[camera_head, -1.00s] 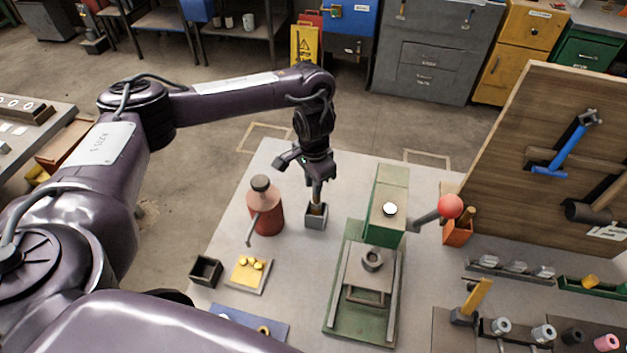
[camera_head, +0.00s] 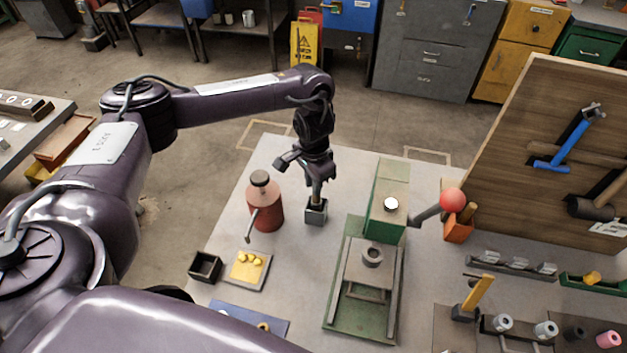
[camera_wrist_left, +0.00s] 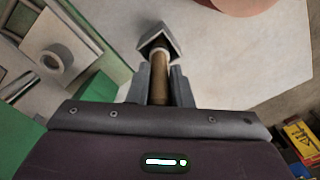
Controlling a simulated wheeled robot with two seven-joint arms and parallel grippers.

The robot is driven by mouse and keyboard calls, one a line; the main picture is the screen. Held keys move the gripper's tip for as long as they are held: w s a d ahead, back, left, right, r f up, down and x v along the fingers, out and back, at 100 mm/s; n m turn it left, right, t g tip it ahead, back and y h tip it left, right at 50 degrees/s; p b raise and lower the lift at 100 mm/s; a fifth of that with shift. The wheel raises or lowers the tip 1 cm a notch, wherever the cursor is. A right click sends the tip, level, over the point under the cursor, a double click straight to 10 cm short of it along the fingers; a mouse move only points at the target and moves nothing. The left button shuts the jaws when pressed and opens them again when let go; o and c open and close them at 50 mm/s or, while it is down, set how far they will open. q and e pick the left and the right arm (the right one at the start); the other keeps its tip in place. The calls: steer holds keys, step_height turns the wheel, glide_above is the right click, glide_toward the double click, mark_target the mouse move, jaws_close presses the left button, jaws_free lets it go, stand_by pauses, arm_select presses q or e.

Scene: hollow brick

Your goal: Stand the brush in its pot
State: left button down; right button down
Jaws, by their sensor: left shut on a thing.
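The brush shows in the left wrist view as a wooden handle (camera_wrist_left: 158,88) between the fingers. My left gripper (camera_head: 317,194) is shut on it, pointing down right above the pot. The pot (camera_head: 316,214) is a small grey square cup standing on the table; it also shows in the left wrist view (camera_wrist_left: 172,42). The brush's far end reaches into the pot's open mouth. How deep it goes is hidden by the pot's walls and the fingers. My right gripper is not in view.
A red oil can (camera_head: 265,205) with a spout stands close to the left of the pot. A green press (camera_head: 388,205) with a red-knobbed lever stands to the right. A small dark box (camera_head: 205,267) and a tray with yellow pieces (camera_head: 262,279) lie nearer me.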

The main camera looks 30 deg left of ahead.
arm_select(q)
steer(key=shift+f+b, duration=0.6)
steer(key=shift+f, duration=0.7)
steer(key=c, duration=1.2)
jaws_free()
steer(key=shift+r+p, duration=0.4)
steer(key=shift+r, duration=3.5)
steer(key=shift+f, duration=0.1)
